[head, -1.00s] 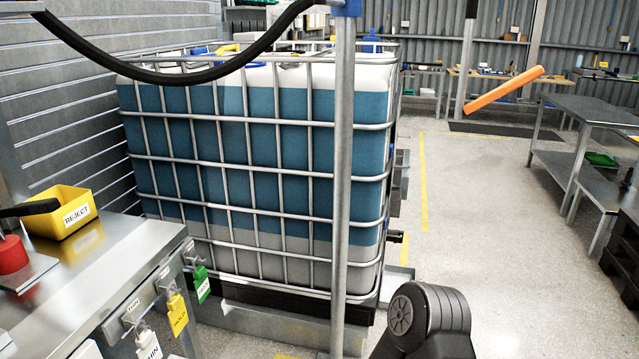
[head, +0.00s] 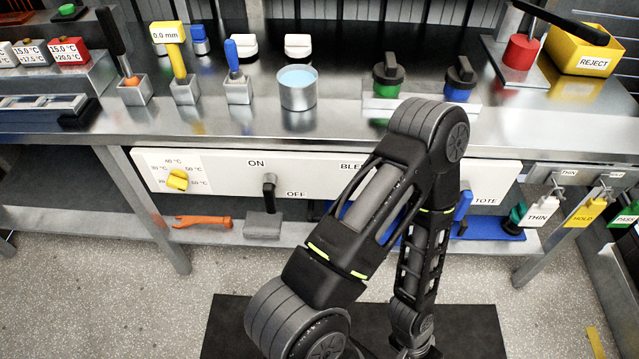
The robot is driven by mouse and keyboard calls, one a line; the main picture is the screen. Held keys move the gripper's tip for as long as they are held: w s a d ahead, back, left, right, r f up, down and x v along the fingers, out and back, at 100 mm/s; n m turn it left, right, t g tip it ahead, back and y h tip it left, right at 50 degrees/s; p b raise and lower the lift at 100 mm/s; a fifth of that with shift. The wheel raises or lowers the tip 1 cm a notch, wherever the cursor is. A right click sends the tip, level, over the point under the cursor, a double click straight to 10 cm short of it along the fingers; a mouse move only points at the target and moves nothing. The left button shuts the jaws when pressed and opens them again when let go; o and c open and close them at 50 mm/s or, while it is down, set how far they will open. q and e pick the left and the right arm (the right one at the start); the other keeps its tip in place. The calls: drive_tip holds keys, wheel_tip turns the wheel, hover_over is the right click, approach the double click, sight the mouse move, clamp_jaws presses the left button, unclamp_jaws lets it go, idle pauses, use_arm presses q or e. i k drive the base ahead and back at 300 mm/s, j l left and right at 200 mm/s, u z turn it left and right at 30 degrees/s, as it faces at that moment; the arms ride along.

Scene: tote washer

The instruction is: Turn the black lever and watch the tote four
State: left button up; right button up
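A "TOTE" label (head: 487,200) shows at the panel's right end. Beside it is a blue handle (head: 463,206). One of my arms crosses the panel's middle and right part and hides the wording after "BLE". Neither gripper shows. No large tote is in view now.
A yellow knob (head: 177,180) sits on a temperature dial. On the bench stand a metal cup (head: 298,89) of blue liquid, black-handled green (head: 387,76) and blue (head: 460,78) valves, and a yellow REJECT bin (head: 586,52). Tags (head: 541,214) hang at right.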

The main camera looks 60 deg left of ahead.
sight(270, 182)
drive_tip(key=k+l+u, duration=0.1)
drive_tip(key=u, duration=2.25)
